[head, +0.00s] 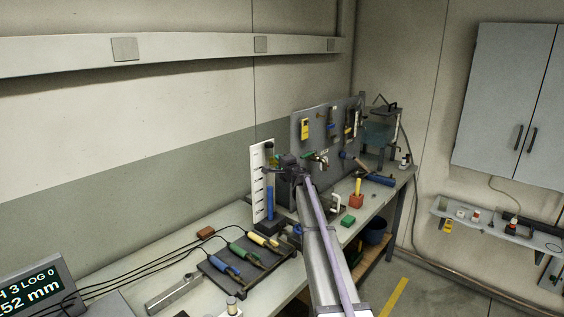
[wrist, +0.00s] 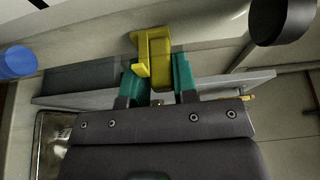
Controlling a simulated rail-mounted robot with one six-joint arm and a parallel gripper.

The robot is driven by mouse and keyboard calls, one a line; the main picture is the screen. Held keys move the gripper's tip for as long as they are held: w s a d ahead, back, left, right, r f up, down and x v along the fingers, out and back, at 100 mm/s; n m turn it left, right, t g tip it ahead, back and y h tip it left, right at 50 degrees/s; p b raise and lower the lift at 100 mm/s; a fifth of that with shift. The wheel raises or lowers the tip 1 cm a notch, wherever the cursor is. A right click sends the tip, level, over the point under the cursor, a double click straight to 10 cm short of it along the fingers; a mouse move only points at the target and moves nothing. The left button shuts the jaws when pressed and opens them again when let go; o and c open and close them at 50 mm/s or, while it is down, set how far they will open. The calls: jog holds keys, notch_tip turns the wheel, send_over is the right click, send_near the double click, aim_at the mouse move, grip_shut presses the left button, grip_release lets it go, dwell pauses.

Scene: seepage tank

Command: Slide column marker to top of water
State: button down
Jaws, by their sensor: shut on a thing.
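The yellow column marker (wrist: 158,58) sits between the two teal fingertips of my gripper (wrist: 156,78) in the wrist view, and the jaws are shut on it. In the head view my gripper (head: 275,168) is at the white scale board (head: 258,185) with dark tick marks. A blue water column (head: 270,203) stands upright in front of the board, with its visible top below my gripper. My gripper and arm partly hide the area right of the column. A round blue end (wrist: 17,62) shows at the left of the wrist view.
Blue, green and yellow-handled probes lie on a dark tray (head: 225,275) in front of the column, with cables running left. A pegboard (head: 312,130) with tools stands behind my gripper.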

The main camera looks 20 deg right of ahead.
notch_tip(320, 180, down, 10)
jog(key=b, duration=0.7)
jog(key=shift+r+b, duration=0.2)
jog(key=shift+b, duration=0.15)
jog(key=c, duration=1)
grip_release()
jog(key=shift+r, duration=0.1)
